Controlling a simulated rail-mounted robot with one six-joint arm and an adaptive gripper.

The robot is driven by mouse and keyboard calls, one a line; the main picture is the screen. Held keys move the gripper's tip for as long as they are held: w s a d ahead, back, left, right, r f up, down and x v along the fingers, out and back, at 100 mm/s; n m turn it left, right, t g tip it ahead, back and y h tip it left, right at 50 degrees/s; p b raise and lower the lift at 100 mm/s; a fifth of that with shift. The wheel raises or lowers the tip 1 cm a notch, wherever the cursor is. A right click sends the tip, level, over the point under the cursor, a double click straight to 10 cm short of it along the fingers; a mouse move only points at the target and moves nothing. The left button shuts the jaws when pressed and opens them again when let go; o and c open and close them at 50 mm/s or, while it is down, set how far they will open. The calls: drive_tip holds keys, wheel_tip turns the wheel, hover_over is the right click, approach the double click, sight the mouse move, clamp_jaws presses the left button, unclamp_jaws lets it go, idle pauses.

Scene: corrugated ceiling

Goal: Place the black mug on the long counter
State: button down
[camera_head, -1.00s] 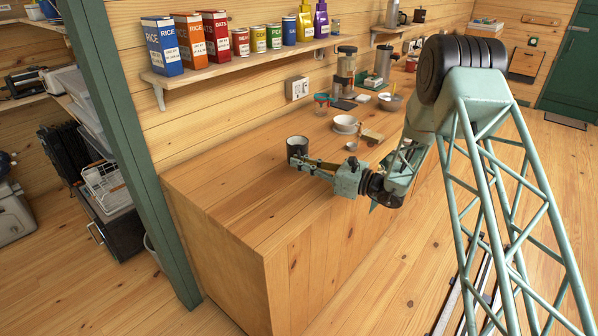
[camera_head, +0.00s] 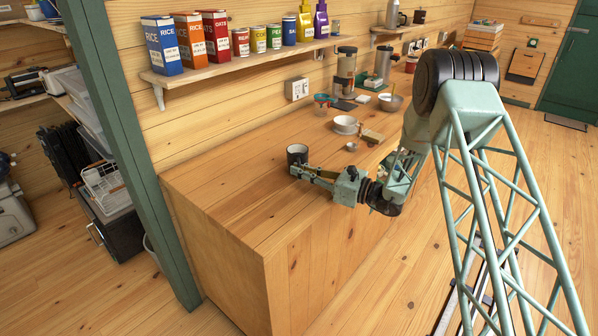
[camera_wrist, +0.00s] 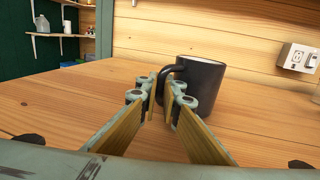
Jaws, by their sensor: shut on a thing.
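The black mug (camera_head: 297,151) is upright at the near left part of the long wooden counter (camera_head: 230,205). Its base is at the counter top or very close to it; I cannot tell if it touches. My gripper (camera_head: 298,169) reaches in from the right. In the wrist view my gripper (camera_wrist: 162,90) is shut on the handle of the black mug (camera_wrist: 203,88), with the mug body to the right of the fingertips. The fingers partly hide the handle.
Bowls (camera_head: 345,125), a small metal cup (camera_head: 351,147) and a coffee grinder (camera_head: 346,65) stand farther along the counter. A wall shelf (camera_head: 240,62) holds boxes and cans. A green post (camera_head: 125,150) stands left of the counter. Counter around the mug is clear.

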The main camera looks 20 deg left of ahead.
drive_tip(key=shift+f, duration=0.1)
drive_tip(key=c, duration=2.9)
unclamp_jaws()
drive_tip(key=shift+o, duration=0.2)
drive_tip(key=shift+d, duration=0.15)
drive_tip(key=shift+s+d+p, duration=0.2)
drive_tip(key=shift+s+d, duration=0.2)
drive_tip(key=shift+d, duration=1.5)
drive_tip(key=shift+s+d+p, duration=0.25)
drive_tip(key=shift+s+d, duration=0.1)
drive_tip(key=shift+d, duration=1.6)
drive_tip(key=shift+s+d+p, duration=0.2)
drive_tip(key=shift+s+d, duration=0.2)
drive_tip(key=shift+d, duration=1.5)
